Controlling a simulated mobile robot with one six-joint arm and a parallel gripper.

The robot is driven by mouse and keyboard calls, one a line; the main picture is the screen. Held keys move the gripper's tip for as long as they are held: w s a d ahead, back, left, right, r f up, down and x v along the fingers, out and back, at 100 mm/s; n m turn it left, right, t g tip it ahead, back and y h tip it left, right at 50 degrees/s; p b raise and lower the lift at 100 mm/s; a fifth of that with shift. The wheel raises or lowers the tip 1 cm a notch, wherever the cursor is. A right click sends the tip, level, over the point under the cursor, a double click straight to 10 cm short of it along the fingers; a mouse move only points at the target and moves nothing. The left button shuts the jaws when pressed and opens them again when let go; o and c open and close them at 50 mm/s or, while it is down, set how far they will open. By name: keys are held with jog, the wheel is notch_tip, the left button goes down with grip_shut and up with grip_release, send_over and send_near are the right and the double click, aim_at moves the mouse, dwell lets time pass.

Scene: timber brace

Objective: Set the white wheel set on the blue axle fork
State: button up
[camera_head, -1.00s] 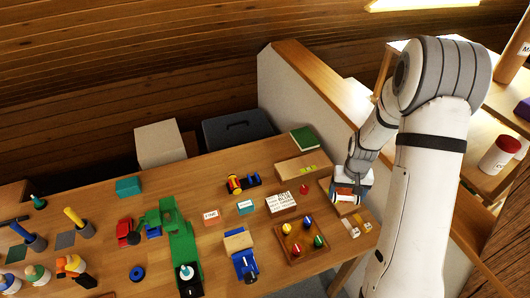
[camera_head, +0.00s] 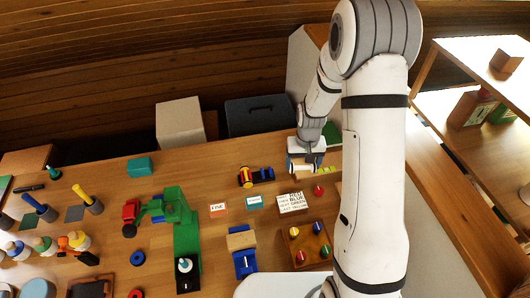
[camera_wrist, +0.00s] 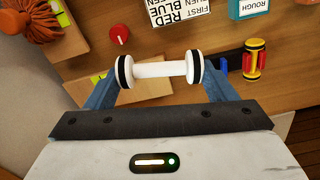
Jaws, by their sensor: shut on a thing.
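The white wheel set (camera_wrist: 160,71), a white axle with a dark-banded white wheel at each end, is held level between the blue fingers of my gripper (camera_wrist: 160,78). In the head view my gripper (camera_head: 304,163) is over the back right of the table, and its load is too small to make out. A blue part with a wooden block (camera_head: 245,262) lies at the front middle. A small dark blue piece (camera_head: 263,174) with a red and yellow roller (camera_head: 246,176) lies left of my gripper. I cannot tell which blue piece is the axle fork. Both are apart from the wheel set.
A lettered white block (camera_head: 292,203), a red knob (camera_head: 319,190) and a wooden tray with coloured knobs (camera_head: 300,258) are near my gripper. A green toy part (camera_head: 184,225) stands further left. Some bare tabletop shows between these things.

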jog(key=shift+w, duration=0.2)
jog(key=shift+d, duration=0.2)
jog(key=shift+w, duration=0.1)
jog(key=m+g+y+b, duration=0.1)
jog(key=m+y+b, duration=0.55)
jog(key=m, duration=0.95)
send_over(269, 170)
jog(key=shift+h, duration=0.35)
jog(key=f, duration=0.6)
jog(key=shift+d+f, duration=0.1)
jog(key=shift+d, duration=0.15)
jog(key=shift+f+b, duration=2.6)
jog(key=shift+f, duration=1.1)
jog(key=o, duration=1)
